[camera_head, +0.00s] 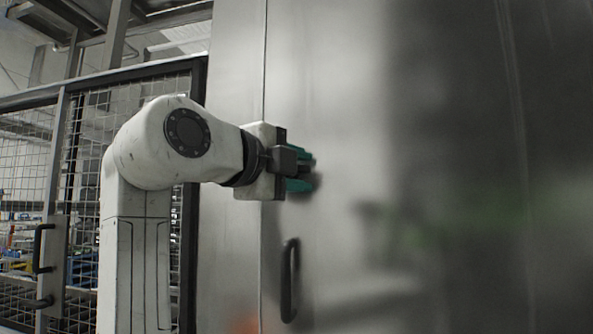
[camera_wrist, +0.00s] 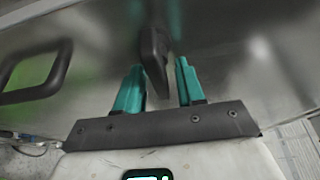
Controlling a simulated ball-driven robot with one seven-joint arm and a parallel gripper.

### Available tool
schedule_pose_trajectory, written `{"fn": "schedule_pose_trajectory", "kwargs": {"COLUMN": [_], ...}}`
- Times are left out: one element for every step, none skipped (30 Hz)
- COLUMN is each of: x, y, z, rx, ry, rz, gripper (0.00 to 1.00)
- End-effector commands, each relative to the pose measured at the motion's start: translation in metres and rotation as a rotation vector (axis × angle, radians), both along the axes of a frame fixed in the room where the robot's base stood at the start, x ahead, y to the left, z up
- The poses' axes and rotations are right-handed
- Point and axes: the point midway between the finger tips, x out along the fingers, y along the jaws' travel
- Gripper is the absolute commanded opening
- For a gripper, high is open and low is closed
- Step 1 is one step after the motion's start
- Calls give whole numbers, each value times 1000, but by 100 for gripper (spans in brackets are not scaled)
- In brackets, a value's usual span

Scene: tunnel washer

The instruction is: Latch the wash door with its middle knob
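The wash door (camera_head: 350,120) is a large smooth steel panel filling the right of the head view; it also fills much of the wrist view (camera_wrist: 240,50). A dark knob (camera_wrist: 154,55) stands out between the two teal fingers of my gripper (camera_wrist: 158,82). The fingers are apart, with a clear gap on the knob's right side; the left finger is close to it, and I cannot tell if they touch. In the head view my gripper (camera_head: 303,170) is at the door face and hides most of the knob. The latch's state cannot be made out.
A dark bar handle (camera_head: 290,280) sits on the door below my gripper; it also shows at the left of the wrist view (camera_wrist: 62,68). A vertical seam runs left of the handle. A mesh fence (camera_head: 85,125) with a gate handle (camera_head: 42,248) stands at the left.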

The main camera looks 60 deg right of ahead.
Motion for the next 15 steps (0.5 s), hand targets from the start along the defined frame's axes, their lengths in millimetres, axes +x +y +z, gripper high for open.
{"fn": "schedule_pose_trajectory", "kwargs": {"x": [0,0,0,0,0,0,0,0,1,1,1,1,2,2,2], "y": [0,0,0,0,1,2,4,6,10,14,18,25,31,37,45], "z": [0,0,1,1,1,1,1,1,0,0,0,0,0,0,0], "rx": [-1,-1,-1,-1,-2,-2,-2,-2,-3,-3,-3,-3,-3,-3,-4], "ry": [0,0,0,0,0,0,0,0,0,0,0,0,0,0,0], "rz": [0,0,0,0,0,0,1,1,2,1,1,2,3,3,3], "gripper": [38,38,38,38,38,38,38,38,38,38,38,38,38,38,38]}}
